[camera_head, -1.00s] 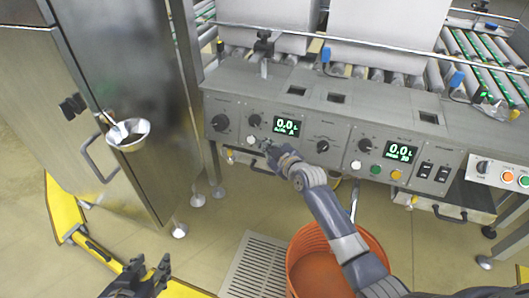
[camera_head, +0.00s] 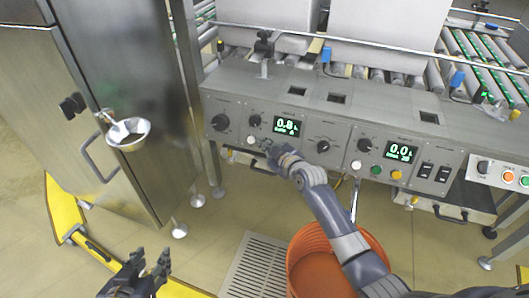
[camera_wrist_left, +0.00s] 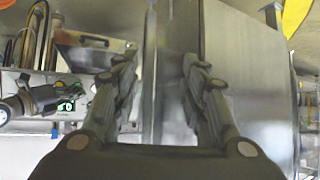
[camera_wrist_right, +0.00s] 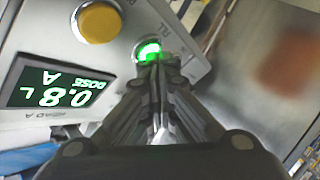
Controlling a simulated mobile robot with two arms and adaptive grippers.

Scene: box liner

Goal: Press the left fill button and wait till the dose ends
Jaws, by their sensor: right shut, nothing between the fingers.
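The left control panel's display (camera_head: 287,126) glows green and reads about 0.8 L. The right wrist view shows the same display (camera_wrist_right: 50,88) as 0.8 L with "DOSE A". My right gripper (camera_head: 272,150) is at this panel, shut and empty. Its fingertips (camera_wrist_right: 156,62) are at a round button lit green (camera_wrist_right: 148,48) and seem to touch it. They hide part of it. A yellow button (camera_wrist_right: 100,22) is beside it. My left gripper (camera_head: 152,268) is open and empty, low at the left, away from the panel.
The right panel's display (camera_head: 400,152) reads 0.0 L. An orange bin (camera_head: 305,268) stands on the floor below the panels, partly behind my right arm. A steel cabinet (camera_head: 85,110) with a metal bowl (camera_head: 128,134) stands at the left. A floor grate (camera_head: 255,265) lies left of the bin.

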